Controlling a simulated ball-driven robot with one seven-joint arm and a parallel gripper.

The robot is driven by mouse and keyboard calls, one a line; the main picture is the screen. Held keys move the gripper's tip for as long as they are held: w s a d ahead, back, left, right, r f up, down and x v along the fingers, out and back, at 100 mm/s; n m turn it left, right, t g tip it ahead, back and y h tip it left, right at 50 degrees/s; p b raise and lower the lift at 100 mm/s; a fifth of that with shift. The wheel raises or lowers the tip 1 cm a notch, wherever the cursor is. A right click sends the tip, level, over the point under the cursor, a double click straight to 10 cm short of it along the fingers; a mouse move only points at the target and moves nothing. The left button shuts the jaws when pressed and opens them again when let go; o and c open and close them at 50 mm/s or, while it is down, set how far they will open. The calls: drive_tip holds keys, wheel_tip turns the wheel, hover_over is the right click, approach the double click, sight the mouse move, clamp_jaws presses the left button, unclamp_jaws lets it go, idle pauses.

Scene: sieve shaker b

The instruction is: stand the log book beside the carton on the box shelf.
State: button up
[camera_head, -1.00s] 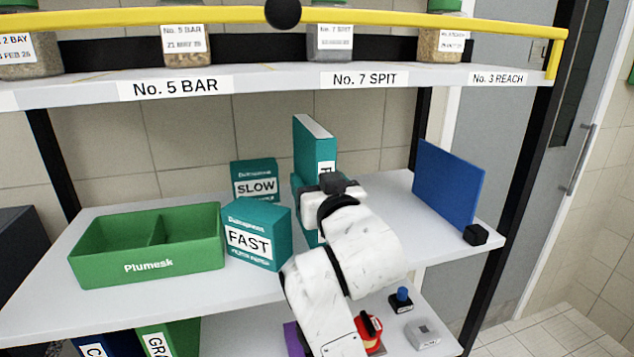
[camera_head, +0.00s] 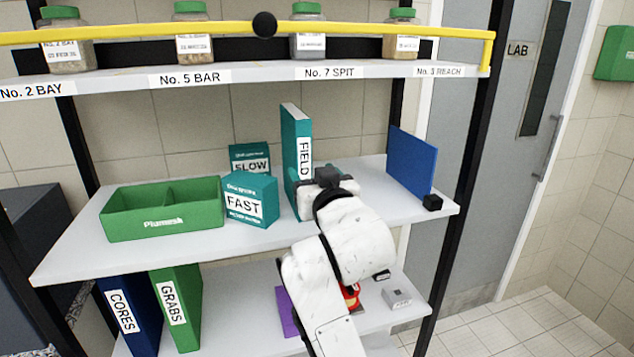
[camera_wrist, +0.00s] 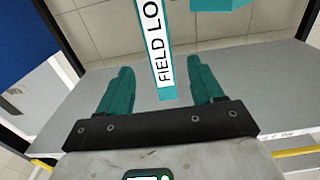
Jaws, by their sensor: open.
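The log book is a teal book with a white "FIELD" label (camera_head: 304,150), standing upright on the middle shelf (camera_head: 260,248). It also shows in the wrist view (camera_wrist: 162,45). To its left are a teal carton marked FAST (camera_head: 243,203) and, further back, a teal carton marked SLOW (camera_head: 250,158). A gap separates the book from the FAST carton. My gripper (camera_head: 306,192) is open in front of the book's spine, hiding its lower part. In the wrist view the teal fingers (camera_wrist: 163,78) stand apart on either side of the spine, with gaps visible.
A green divided bin (camera_head: 165,222) stands left of the cartons. A blue upright panel (camera_head: 410,162) is at the shelf's right end, with free shelf between it and the book. The upper shelf (camera_head: 260,75), with jars and a yellow rail (camera_head: 180,30), hangs above.

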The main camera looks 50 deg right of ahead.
drive_tip(key=s+a+f+n+g+y, duration=0.1)
drive_tip(key=s+a+f+g+y, duration=0.15)
drive_tip(key=f, duration=0.65)
drive_tip(key=s+a+f+n+g+y, duration=0.1)
drive_tip(key=s+a+f+g+y, duration=0.2)
drive_tip(key=f, duration=0.6)
drive_tip(key=s+a+f+n+g+y, duration=0.1)
drive_tip(key=s+a+f, duration=0.25)
drive_tip(key=f, duration=0.55)
drive_tip(key=s+a+f+n+g+y, duration=0.1)
drive_tip(key=s+a+f+g, duration=0.2)
drive_tip(key=s+f, duration=0.4)
drive_tip(key=s+a+f+n+g+y, duration=0.2)
drive_tip(key=s+a+f+g, duration=0.2)
drive_tip(key=s+f, duration=0.4)
drive_tip(key=s+a, duration=0.1)
drive_tip(key=s, duration=0.3)
drive_tip(key=shift+s, duration=0.25)
drive_tip(key=shift+d+g, duration=0.1)
drive_tip(key=shift+g, duration=0.15)
